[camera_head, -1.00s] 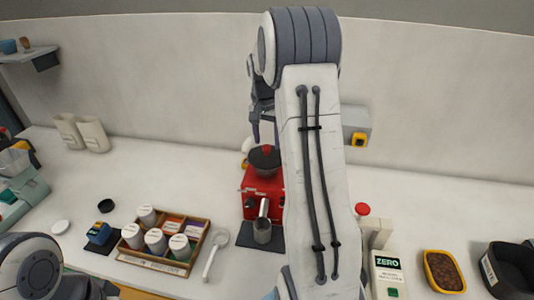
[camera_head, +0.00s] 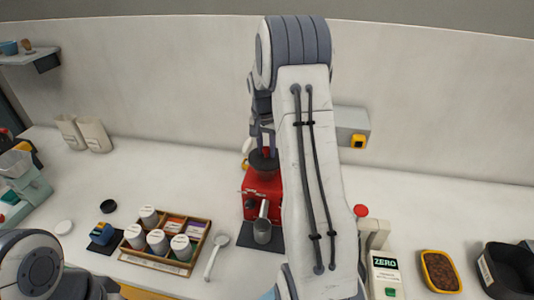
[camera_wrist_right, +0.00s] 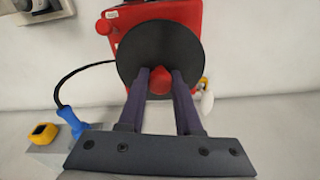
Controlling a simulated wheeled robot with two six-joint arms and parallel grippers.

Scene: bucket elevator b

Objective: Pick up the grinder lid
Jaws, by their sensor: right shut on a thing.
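The red grinder (camera_head: 261,186) stands on the white counter in the middle of the head view, partly behind my right arm. Its dark round lid (camera_head: 263,160) sits on top; in the right wrist view the lid (camera_wrist_right: 158,50) is a black disc with a red knob (camera_wrist_right: 160,82). My right gripper (camera_wrist_right: 161,80) comes down over the grinder, its two fingers shut on the lid's red knob. In the head view the right gripper (camera_head: 264,143) is partly hidden by its arm. My left gripper is out of view; only part of the left arm shows at lower left.
A wooden tray (camera_head: 205,243) with white jars and packets lies left of the grinder, with a white spoon (camera_head: 215,257) beside it. A metal cup (camera_head: 262,231) stands in front of the grinder. A scale marked ZERO (camera_head: 385,274) and a bean tray (camera_head: 441,271) are right.

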